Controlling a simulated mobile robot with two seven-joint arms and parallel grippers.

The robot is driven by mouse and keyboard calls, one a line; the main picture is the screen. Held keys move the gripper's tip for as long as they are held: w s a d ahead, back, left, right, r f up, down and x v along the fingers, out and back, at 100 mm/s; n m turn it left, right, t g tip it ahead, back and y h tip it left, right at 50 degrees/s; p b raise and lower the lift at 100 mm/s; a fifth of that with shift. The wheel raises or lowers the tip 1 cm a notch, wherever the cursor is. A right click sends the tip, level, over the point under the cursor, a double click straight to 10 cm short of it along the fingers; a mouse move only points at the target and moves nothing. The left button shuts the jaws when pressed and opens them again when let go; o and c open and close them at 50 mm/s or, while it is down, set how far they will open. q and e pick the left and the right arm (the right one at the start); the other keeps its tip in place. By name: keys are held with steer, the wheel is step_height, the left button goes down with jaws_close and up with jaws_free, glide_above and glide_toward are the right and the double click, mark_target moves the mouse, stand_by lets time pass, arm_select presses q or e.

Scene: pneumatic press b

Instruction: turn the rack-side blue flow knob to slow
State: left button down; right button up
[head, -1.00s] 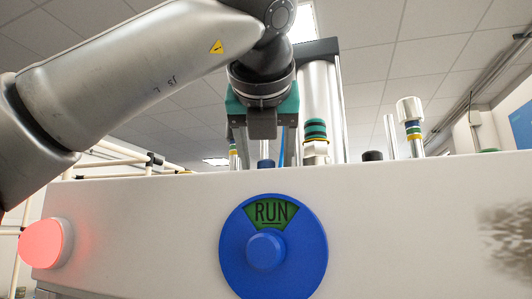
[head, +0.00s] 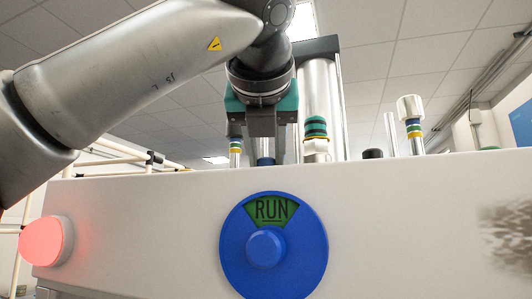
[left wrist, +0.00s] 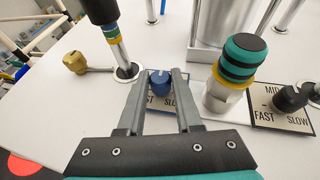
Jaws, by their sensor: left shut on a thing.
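The small blue flow knob (left wrist: 159,83) sits on a plate marked FAST on the left and SLOW on the right in the left wrist view. My left gripper (left wrist: 161,75) points down with its two fingers on either side of this knob, shut on it. In the head view my left gripper (head: 266,150) reaches down behind the top edge of the white machine housing (head: 400,205), with a bit of the blue knob (head: 266,162) showing between the fingers. The plate's lettering is partly hidden by the fingers. My right gripper is not in view.
A black knob (left wrist: 289,98) on a MID/FAST/SLOW plate and a green-banded fitting (left wrist: 236,75) stand to the right. A brass knob (left wrist: 75,62) and a dark-topped post (left wrist: 101,20) are at the left. The housing front carries a large blue RUN dial (head: 300,265) and a red button (head: 42,243).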

arm_select(q)
steer(key=shift+a+m+h, duration=0.1)
steer(key=shift+m+h, duration=0.2)
steer(key=m+h, duration=0.2)
steer(key=h, duration=0.1)
steer(key=shift+a+m+g+b, duration=0.2)
steer(key=shift+m+g+b, duration=0.1)
steer(key=shift+m+b, duration=0.1)
steer(key=m+g+h, duration=0.2)
steer(key=m+h, duration=0.2)
steer(key=shift+w+a+r+g+h+p, duration=0.1)
steer(key=shift+w+a+g+h+p, duration=0.15)
steer(key=shift+g+h+p, duration=0.15)
steer(key=m+g+h, duration=0.1)
steer(key=m, duration=0.1)
steer(key=m+g+h, duration=0.1)
steer(key=m+g, duration=0.1)
steer(key=shift+w+a+g+h, duration=0.1)
steer(key=shift+w+g+h, duration=0.1)
steer(key=shift+g+h, duration=0.15)
steer(key=shift+m+g+h, duration=0.45)
steer(key=shift+m+g, duration=0.5)
steer(key=shift+m, duration=0.05)
steer(key=shift+w+m+g+h, duration=0.15)
steer(key=shift+m+g+h, duration=0.15)
steer(key=shift+m+g, duration=0.5)
steer(key=c, duration=0.6)
jaws_free()
